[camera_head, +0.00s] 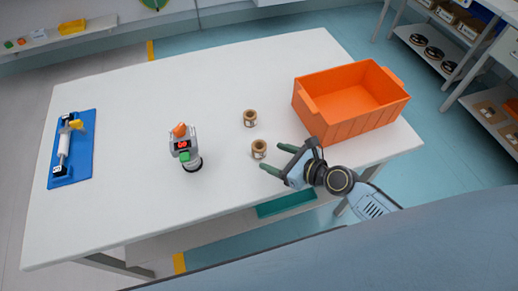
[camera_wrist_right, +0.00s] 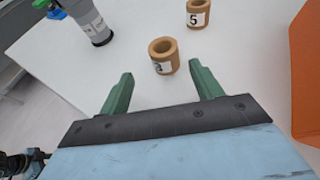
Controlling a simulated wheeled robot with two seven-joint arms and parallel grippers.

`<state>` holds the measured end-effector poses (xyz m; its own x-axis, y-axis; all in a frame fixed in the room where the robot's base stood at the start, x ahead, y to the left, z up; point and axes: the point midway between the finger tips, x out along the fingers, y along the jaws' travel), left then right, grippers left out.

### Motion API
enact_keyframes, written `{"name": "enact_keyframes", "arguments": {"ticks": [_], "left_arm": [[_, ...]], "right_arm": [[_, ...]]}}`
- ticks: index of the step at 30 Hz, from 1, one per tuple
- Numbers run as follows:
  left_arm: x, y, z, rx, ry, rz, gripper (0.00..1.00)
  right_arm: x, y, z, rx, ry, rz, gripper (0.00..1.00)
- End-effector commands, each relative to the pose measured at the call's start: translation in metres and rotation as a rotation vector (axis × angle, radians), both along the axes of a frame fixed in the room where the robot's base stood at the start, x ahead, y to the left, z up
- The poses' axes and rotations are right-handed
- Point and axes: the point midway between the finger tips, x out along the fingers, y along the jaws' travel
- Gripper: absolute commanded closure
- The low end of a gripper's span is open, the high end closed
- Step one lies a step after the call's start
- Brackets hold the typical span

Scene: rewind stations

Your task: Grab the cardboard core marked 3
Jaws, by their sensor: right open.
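A short brown cardboard core (camera_head: 259,149) stands upright on the white table, near its front edge. In the right wrist view this core (camera_wrist_right: 164,56) carries a white label that seems to read 3, seen at a slant. A second core (camera_head: 250,118) stands behind it; in the wrist view this one (camera_wrist_right: 198,13) is marked 5. My right gripper (camera_head: 274,159) is open and empty, its green fingers pointing towards the nearer core, just right of it. In the wrist view the nearer core lies beyond and between the fingertips (camera_wrist_right: 162,80), apart from both. My left gripper is not in view.
An orange crate (camera_head: 324,127) stands on the table at the right. A blue board with a white roller (camera_head: 64,145) lies at the far left. The table (camera_head: 120,205) between is clear.

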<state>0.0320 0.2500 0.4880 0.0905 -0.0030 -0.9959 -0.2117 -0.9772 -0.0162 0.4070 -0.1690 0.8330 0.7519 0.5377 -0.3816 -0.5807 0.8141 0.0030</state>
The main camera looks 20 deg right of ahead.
Motion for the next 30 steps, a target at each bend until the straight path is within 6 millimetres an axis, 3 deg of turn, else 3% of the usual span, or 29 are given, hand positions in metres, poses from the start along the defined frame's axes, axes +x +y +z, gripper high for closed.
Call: {"name": "enact_keyframes", "arguments": {"ticks": [8, 17, 26, 30], "left_arm": [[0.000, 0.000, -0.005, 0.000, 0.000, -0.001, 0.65], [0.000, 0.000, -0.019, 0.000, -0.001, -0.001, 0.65], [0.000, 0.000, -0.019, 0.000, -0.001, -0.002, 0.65], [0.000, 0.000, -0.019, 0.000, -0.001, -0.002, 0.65]], "right_arm": [[0.019, 0.012, -0.010, -0.003, -0.001, 0.001, 0.35], [0.053, 0.028, -0.027, -0.002, -0.002, 0.001, 0.35], [0.058, 0.032, -0.029, -0.003, 0.000, 0.001, 0.35], [0.058, 0.032, -0.029, -0.003, 0.000, 0.001, 0.50]]}}
